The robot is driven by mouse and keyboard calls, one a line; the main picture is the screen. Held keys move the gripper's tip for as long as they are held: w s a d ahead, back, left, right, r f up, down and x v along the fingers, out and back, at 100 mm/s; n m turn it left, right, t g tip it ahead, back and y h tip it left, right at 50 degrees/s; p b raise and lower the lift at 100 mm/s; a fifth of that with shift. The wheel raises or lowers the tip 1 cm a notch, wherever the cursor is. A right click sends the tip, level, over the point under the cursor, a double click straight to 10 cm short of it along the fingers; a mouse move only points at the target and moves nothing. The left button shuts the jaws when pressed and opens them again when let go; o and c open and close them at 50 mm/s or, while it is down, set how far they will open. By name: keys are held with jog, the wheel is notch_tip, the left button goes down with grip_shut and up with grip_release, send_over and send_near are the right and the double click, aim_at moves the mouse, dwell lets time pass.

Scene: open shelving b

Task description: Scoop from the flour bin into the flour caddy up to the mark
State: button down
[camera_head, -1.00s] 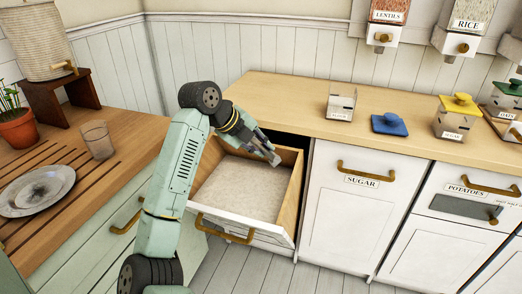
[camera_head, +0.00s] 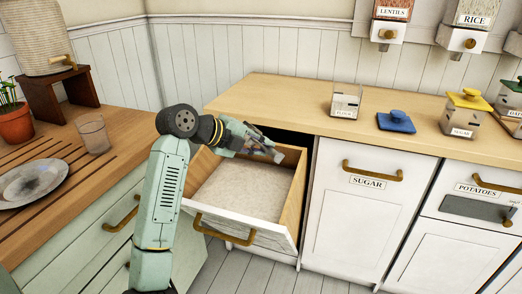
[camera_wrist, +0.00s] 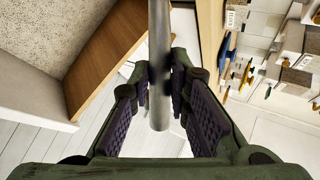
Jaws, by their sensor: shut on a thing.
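The flour bin (camera_head: 288,195) is a pulled-out drawer with wooden walls and pale, grainy flour inside. Its wooden wall (camera_wrist: 118,45) also shows at the upper left of the wrist view. The flour caddy (camera_head: 346,101), a small clear box with a pale label, stands lidless on the counter, right of the bin. My gripper (camera_head: 264,146) is over the back part of the bin. In the wrist view it is shut on the grey, rod-like handle of the scoop (camera_wrist: 159,35). The scoop's bowl is outside the wrist view, and what it holds cannot be seen.
A blue lid (camera_head: 396,122) lies right of the caddy. A sugar caddy with a yellow lid (camera_head: 464,112) stands farther right. Lentils (camera_head: 390,22) and rice (camera_head: 466,25) dispensers hang above. A glass (camera_head: 94,134) and a plate (camera_head: 32,180) are on the left counter.

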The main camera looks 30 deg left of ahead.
jog(key=shift+s+f+t+b, duration=0.15)
jog(key=shift+f+t+b, duration=0.1)
jog(key=shift+t+b, duration=0.6)
jog(key=t+b, duration=0.1)
jog(key=t+h+b, duration=0.1)
jog(key=b, duration=0.1)
jog(key=s+t+h+b, duration=0.1)
jog(key=b, duration=0.1)
jog(key=shift+a, duration=0.25)
jog(key=t+h+b, duration=0.1)
jog(key=t+b, duration=0.1)
jog(key=b, duration=0.1)
jog(key=s+t+h+b, duration=0.1)
jog(key=t+b, duration=0.2)
jog(key=shift+a+f+b, duration=0.2)
jog(key=shift+b, duration=0.15)
